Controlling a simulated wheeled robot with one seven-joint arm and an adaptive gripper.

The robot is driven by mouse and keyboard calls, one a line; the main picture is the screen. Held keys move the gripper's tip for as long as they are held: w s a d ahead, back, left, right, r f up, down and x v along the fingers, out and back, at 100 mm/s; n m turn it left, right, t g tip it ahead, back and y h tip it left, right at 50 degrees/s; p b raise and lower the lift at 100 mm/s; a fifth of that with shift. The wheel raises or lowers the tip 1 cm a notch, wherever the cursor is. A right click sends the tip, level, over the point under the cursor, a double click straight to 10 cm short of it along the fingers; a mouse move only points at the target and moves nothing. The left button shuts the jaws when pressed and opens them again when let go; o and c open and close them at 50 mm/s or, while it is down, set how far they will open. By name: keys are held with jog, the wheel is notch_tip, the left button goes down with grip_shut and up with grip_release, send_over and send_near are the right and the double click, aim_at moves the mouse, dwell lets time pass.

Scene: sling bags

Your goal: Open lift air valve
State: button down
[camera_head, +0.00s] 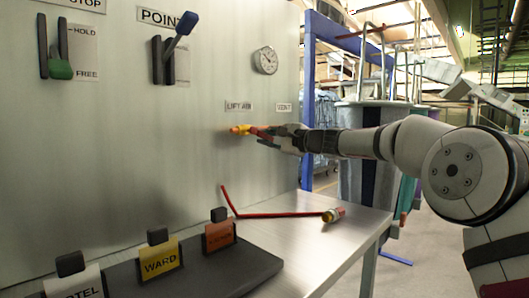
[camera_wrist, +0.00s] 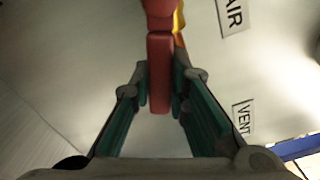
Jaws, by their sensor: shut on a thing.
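The lift air valve is on the upright metal panel below the "LIFT AIR" label (camera_head: 239,106). Its yellow body (camera_head: 239,129) sticks out from the panel, and its red handle (camera_head: 261,133) points right toward my gripper (camera_head: 280,138). In the wrist view the red handle (camera_wrist: 159,60) runs down between the two green-lined fingers of my gripper (camera_wrist: 160,85). The gripper is shut on the handle's end. Part of the yellow body (camera_wrist: 179,20) shows behind the handle at the top. The rest of the valve is hidden or cut off there.
A "VENT" label (camera_head: 284,106) and a gauge (camera_head: 265,60) are on the panel. A red line with a yellow fitting (camera_head: 333,215) lies on the metal table (camera_head: 300,240). A dark block with labelled tags (camera_head: 160,257) stands front left. Levers (camera_head: 167,58) are mounted upper left.

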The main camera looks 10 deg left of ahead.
jog(key=shift+w+d+r+n+b, duration=0.1)
jog(key=shift+r+n+b, duration=0.45)
jog(key=shift+n, duration=0.55)
jog(key=shift+w+r+n+b, duration=0.1)
jog(key=shift+r+n+b, duration=0.4)
jog(key=shift+n, duration=0.6)
jog(key=shift+r, duration=0.1)
jog(key=c, duration=1.5)
grip_release()
jog(key=shift+s+d, duration=0.1)
jog(key=v, duration=1.1)
jog(key=shift+s+d, duration=0.3)
jog(key=shift+s+a, duration=0.1)
